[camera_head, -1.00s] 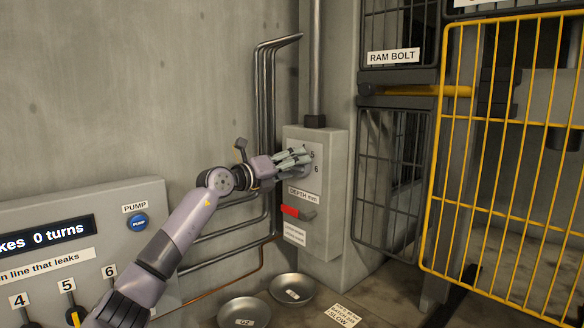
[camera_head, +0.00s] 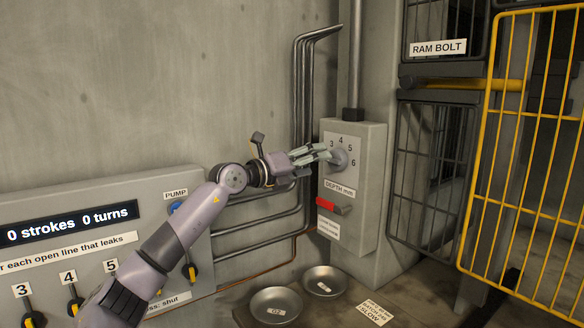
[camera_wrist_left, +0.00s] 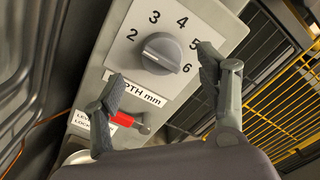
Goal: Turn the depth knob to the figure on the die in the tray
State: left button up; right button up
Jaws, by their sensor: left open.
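The grey depth knob (camera_head: 340,159) is on the front of a grey wall box, above the label DEPTH mm. The wrist view shows the knob (camera_wrist_left: 161,54) whole, with the figures 2 to 6 around it. A ridge crosses its face, sloping down to the right; I cannot tell which end is the pointer. My left gripper (camera_head: 325,153) is in front of the knob. In the wrist view its open fingers (camera_wrist_left: 160,78) stand apart on either side of the knob, with nothing between them. I cannot make out a die. My right gripper is not in view.
A red-handled lever (camera_head: 327,204) sits below the knob. Two round metal dishes (camera_head: 258,302) (camera_head: 341,276) lie below the box. Pipes (camera_head: 300,110) run up the wall at left. A yellow mesh gate (camera_head: 522,150) is at right. A pump panel (camera_head: 40,255) stands at left.

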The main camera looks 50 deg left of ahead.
pick_arm(q)
jog(key=s, duration=0.6)
jog(key=shift+a, duration=0.25)
dwell(0.5)
